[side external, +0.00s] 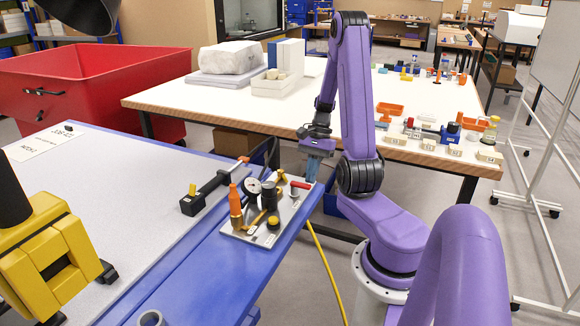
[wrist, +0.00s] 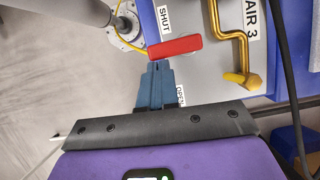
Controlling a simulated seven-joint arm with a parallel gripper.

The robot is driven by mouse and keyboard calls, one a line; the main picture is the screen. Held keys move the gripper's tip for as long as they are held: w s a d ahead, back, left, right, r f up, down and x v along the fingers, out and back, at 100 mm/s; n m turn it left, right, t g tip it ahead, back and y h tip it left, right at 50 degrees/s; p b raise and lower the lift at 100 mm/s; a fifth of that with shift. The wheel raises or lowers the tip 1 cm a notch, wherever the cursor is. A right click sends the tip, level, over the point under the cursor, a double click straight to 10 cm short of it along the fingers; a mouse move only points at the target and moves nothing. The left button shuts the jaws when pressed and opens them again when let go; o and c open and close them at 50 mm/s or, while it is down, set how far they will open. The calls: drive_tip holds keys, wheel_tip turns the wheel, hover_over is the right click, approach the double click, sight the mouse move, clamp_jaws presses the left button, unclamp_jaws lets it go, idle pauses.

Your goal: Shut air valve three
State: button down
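A red valve lever (wrist: 176,46) lies crosswise in the wrist view, on a grey plate (wrist: 205,75). A SHUT label (wrist: 163,18) is above it and a partly hidden OPEN label (wrist: 180,95) below it. An AIR 3 label (wrist: 252,15) is to the right, beside a bent yellow pipe (wrist: 241,45). In the side view the red lever (side external: 301,184) is at the plate's far right corner. My gripper (wrist: 158,66) points at the lever's left part, blue fingers together with nothing seen between them. Its tips are at the lever's lower edge; I cannot tell whether they touch.
The plate (side external: 245,234) on the blue bench edge (side external: 190,262) also carries an orange bottle-shaped part (side external: 235,200), a gauge (side external: 254,187) and a black cylinder (side external: 271,203). A black cable (wrist: 282,80) runs at right in the wrist view. Open floor lies beyond the bench edge.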

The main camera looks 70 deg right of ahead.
drive_tip(key=d, duration=0.4)
drive_tip(key=shift+w+d+r, duration=0.1)
drive_tip(key=shift+d+r, duration=0.1)
drive_tip(key=shift+d, duration=0.05)
drive_tip(key=v, duration=0.9)
drive_tip(key=shift+r, duration=0.3)
drive_tip(key=shift+w+a, duration=0.1)
drive_tip(key=w+a+n+g+h, duration=0.1)
drive_tip(key=w+a+n+h, duration=0.15)
drive_tip(key=a+n, duration=0.75)
drive_tip(key=w+a+n+g+h, duration=0.1)
drive_tip(key=w+a+n, duration=0.3)
drive_tip(key=a, duration=1)
drive_tip(key=s+a+n+t, duration=0.2)
drive_tip(key=s+a+n, duration=1.2)
drive_tip(key=s+n, duration=0.3)
drive_tip(key=shift+s+f, duration=0.15)
